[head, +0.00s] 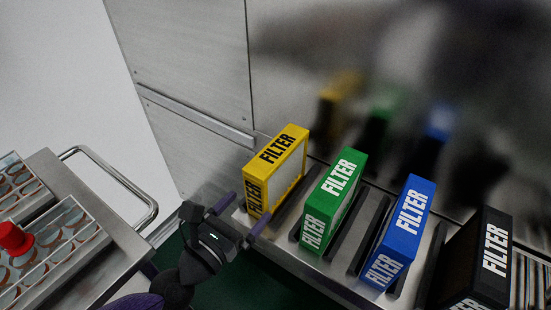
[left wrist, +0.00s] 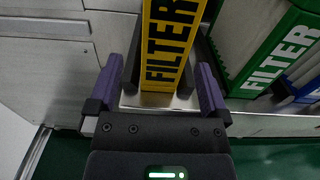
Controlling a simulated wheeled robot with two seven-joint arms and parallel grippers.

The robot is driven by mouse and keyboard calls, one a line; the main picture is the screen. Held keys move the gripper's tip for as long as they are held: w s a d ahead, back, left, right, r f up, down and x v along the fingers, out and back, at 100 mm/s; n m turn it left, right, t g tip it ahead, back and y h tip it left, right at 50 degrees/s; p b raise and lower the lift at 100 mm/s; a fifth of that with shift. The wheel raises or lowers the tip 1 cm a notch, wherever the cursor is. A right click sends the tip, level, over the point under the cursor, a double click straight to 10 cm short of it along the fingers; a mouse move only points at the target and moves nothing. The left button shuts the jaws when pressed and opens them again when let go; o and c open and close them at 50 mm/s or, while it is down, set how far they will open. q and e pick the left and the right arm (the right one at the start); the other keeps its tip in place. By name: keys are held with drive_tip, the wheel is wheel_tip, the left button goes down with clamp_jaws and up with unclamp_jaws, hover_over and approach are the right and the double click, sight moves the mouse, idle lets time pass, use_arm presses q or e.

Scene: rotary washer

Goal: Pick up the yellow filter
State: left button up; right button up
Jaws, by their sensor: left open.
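The yellow filter (head: 275,170) is a box with black FILTER lettering, standing upright at the left end of a row on a metal shelf. My left gripper (head: 240,214) is open just in front of its lower end. In the left wrist view the yellow filter (left wrist: 167,45) stands ahead between the two purple fingers (left wrist: 168,85), with a gap on both sides. The fingers do not grip it. The right gripper does not show in either view.
A green filter (head: 333,200), a blue filter (head: 402,230) and a black filter (head: 483,260) stand to the right in dark slot holders. A metal cart (head: 110,240) with trays and a red cap (head: 14,238) is at the left. A steel wall rises behind.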

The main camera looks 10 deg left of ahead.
sight(266, 192)
use_arm(q)
drive_tip(key=x, duration=0.6)
drive_tip(key=shift+d+f+p, duration=0.15)
drive_tip(key=shift+d+p, duration=0.05)
drive_tip(key=shift+p, duration=0.1)
clamp_jaws()
